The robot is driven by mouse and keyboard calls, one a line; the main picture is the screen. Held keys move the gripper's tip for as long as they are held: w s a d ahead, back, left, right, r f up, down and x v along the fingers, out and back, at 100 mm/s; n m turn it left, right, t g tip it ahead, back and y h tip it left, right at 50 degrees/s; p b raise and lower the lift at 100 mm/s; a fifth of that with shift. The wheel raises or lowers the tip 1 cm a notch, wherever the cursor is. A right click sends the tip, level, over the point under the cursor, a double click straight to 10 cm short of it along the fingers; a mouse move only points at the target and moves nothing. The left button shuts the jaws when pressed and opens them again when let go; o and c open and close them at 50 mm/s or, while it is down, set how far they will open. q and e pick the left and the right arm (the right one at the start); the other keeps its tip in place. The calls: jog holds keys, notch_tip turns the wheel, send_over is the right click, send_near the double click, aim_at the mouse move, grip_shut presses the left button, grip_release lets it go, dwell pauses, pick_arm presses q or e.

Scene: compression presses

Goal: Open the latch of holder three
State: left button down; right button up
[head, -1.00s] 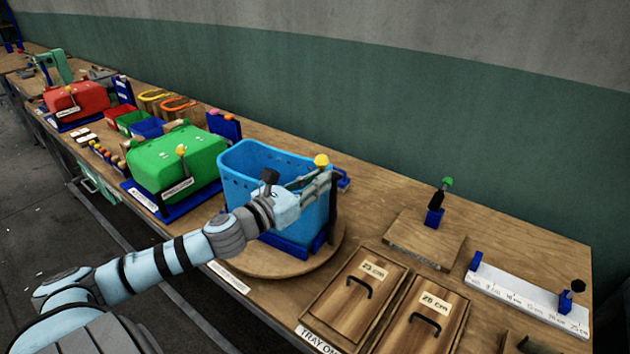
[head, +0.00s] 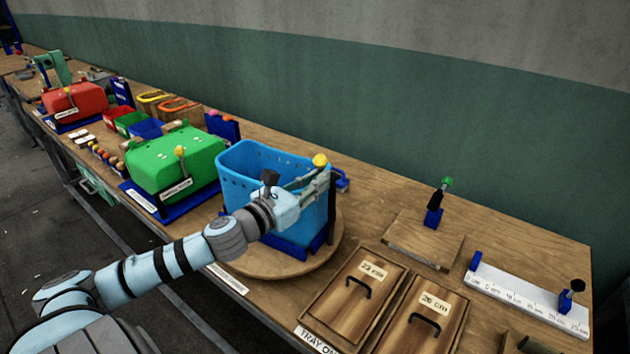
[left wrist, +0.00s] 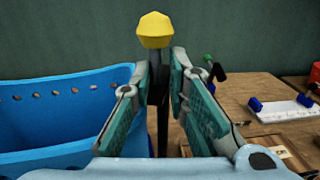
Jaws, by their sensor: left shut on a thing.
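A yellow knob (head: 320,160) tops a dark upright lever (head: 332,212) at the right side of a blue bin (head: 262,185) in the head view. My left gripper (head: 318,178) reaches across the bin's front right corner to just below the knob. In the left wrist view the yellow knob (left wrist: 155,30) stands above the fingers, and the dark lever runs down between them. My left gripper (left wrist: 160,78) is shut on this lever. I see no label reading holder three. The lever's foot is partly hidden. My right gripper is not in view.
The bin stands on a round wooden turntable (head: 240,262). A green press (head: 176,158) stands to its left, and a red one (head: 75,101) farther back. Two lidded wooden trays, a green-knobbed clamp (head: 438,205) and a white ruler (head: 525,297) lie to the right.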

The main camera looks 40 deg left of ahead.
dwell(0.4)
pick_arm(q)
jog(key=c, duration=1.7)
grip_release()
jog(key=shift+a, duration=0.1)
